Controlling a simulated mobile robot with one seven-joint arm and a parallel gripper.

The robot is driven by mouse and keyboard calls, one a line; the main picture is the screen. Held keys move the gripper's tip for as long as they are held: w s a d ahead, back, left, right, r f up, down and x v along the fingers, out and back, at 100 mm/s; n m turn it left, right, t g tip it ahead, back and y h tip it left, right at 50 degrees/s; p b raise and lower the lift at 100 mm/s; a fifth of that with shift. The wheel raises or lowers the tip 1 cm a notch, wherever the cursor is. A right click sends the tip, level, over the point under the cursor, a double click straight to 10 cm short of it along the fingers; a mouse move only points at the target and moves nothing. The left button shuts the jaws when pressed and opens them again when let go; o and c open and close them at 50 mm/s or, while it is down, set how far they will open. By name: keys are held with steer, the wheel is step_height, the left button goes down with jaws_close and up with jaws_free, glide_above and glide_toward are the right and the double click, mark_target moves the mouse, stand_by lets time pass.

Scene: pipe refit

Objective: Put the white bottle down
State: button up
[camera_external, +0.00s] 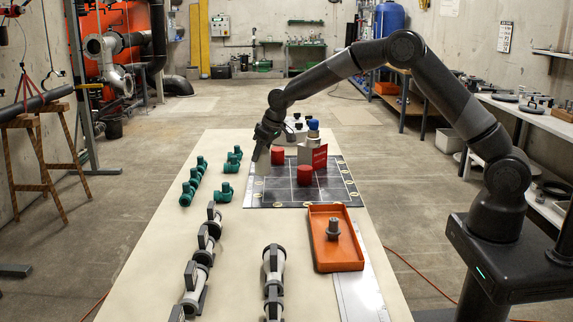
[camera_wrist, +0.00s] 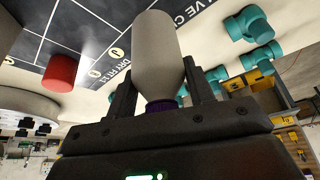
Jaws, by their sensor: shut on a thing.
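The white bottle (camera_wrist: 157,55) is between the fingers of my gripper (camera_wrist: 163,97) in the wrist view. The fingers are shut on its narrow end, near a purple band or cap (camera_wrist: 163,106). Its wide body points away from the gripper, toward the top of the picture. In the external view my gripper (camera_external: 260,152) is over the far left part of the table, by the left edge of the dark gridded mat (camera_external: 262,193). I cannot make out the held bottle there. Whether its base touches the table cannot be told.
Green fittings (camera_external: 225,191) lie left of the mat. Grey valves (camera_external: 205,243) and an orange tray (camera_external: 325,258) are nearer. Bare table (camera_external: 160,225) shows at left.

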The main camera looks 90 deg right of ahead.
mark_target(261, 164)
steer(key=shift+w+f, duration=0.1)
steer(key=shift+f, duration=1.95)
steer(key=shift+f, duration=0.2)
steer(key=o, duration=1.1)
